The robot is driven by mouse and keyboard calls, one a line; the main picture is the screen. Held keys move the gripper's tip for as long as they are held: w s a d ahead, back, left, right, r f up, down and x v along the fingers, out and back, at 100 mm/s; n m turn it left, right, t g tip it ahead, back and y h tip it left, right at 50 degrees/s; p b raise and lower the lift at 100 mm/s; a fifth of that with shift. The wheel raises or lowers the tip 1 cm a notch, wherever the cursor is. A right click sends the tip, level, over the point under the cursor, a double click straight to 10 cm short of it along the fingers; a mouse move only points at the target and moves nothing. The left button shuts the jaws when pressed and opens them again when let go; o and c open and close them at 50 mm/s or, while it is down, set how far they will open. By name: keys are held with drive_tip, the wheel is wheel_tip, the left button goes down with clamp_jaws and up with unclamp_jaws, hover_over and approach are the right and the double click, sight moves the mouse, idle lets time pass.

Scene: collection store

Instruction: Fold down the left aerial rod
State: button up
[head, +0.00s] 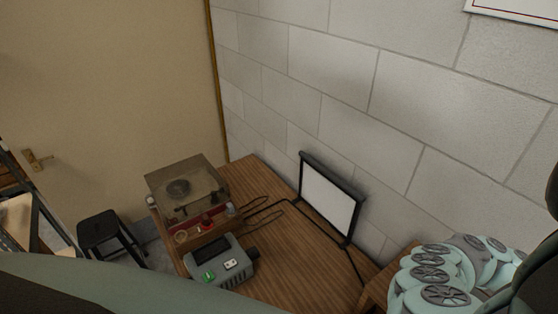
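No aerial rod can be made out in the head view. A grey box-shaped device (222,263) with a dark panel, a green round part and a small white part sits near the front left of the wooden table (290,255). No raised rod shows on it at this size. Behind it stands a record-player-like unit (190,190) with a see-through brownish lid and a red front. My gripper is not in view.
A framed white screen (327,200) stands on the table against the block wall (320,60); dark cables lie nearby. Pale round pieces with dark spoked discs (445,270) are piled at lower right. A black stool (106,235) stands left, before a beige door (110,100).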

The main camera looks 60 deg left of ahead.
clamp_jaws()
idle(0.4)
drive_tip(key=b, duration=0.1)
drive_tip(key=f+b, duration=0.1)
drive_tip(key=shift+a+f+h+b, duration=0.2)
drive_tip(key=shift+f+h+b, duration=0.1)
drive_tip(key=shift+b, duration=0.1)
drive_tip(key=b, duration=0.1)
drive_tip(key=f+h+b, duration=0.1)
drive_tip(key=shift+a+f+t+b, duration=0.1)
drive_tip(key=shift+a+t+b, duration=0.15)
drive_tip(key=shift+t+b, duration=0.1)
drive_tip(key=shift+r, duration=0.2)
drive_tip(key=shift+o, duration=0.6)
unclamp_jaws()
